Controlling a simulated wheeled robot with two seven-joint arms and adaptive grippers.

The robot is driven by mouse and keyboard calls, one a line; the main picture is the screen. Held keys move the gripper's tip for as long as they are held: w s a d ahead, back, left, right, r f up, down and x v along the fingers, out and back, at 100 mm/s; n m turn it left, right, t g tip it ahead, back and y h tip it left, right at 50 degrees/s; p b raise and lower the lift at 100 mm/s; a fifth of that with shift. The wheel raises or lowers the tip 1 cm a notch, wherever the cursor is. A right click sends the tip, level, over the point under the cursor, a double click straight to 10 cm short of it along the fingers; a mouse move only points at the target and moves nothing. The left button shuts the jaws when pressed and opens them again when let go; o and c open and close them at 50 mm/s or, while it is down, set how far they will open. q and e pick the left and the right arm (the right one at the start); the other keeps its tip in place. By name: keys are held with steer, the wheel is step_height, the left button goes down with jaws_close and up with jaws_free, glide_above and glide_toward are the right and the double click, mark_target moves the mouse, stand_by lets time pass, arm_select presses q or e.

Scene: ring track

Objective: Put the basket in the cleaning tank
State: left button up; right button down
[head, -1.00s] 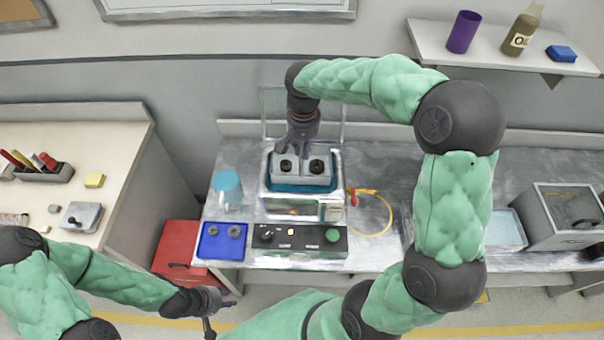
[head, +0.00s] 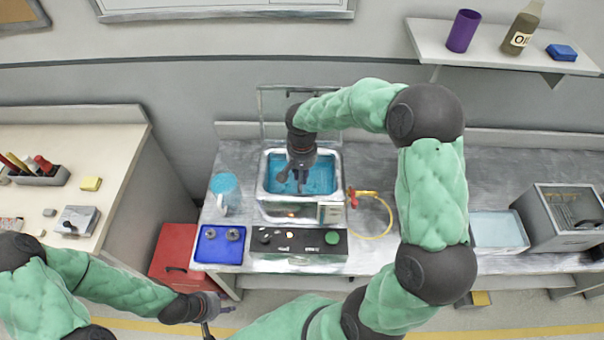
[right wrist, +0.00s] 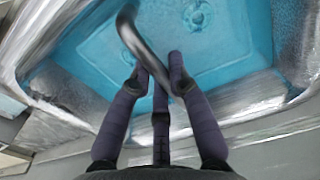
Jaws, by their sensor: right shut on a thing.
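The cleaning tank (head: 333,207) is a pale metal box full of blue liquid, at the back middle of the metal bench. My right gripper (head: 301,181) points down over its basin. In the right wrist view my right gripper (right wrist: 160,75) is shut on a dark curved bar (right wrist: 135,38), apparently the basket's handle. The basket's body does not show clearly. A faint round shape (right wrist: 198,15) lies under the blue surface, and I cannot tell what it is. My left gripper (head: 222,315) is low at the front left, off the bench, fingers apart and empty.
A control box with a green button (head: 332,237) stands before the tank. A blue tray (head: 218,252) with two grey rings and a clear blue-topped container (head: 223,184) are on its left. A yellow hose (head: 384,212) curves right. A pale basin (head: 498,230) and a grey box (head: 562,212) stand further right.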

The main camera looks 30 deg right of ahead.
steer(key=c, duration=1.2)
jaws_free()
steer(key=shift+o, duration=0.2)
step_height(320, 180, up, 12)
steer(key=p, duration=0.1)
steer(key=shift+p, duration=0.3)
steer(key=shift+r, duration=0.1)
